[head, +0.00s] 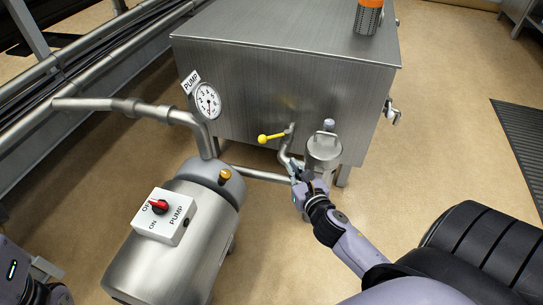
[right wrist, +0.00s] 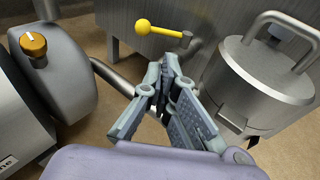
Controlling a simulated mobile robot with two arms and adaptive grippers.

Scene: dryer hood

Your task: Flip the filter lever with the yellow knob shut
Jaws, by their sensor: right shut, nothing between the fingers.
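The yellow knob (head: 262,139) sits at the left end of a short yellow lever (head: 277,134), which joins a steel pipe in front of the tank. The lever points left, across the tank face, in the head view. In the right wrist view the knob (right wrist: 143,27) and lever are ahead of the fingers. My right gripper (head: 296,176) is shut and empty, below and right of the knob, beside the filter canister (head: 323,150). Its fingers (right wrist: 166,66) show no visible contact with the lever.
The steel tank (head: 285,85) stands behind the lever. The pump (head: 175,245) with its red-knobbed switch box (head: 164,215) is at left. A pressure gauge (head: 207,101) is above it. The canister has a top handle (right wrist: 285,35) close to my fingers. Open floor lies right.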

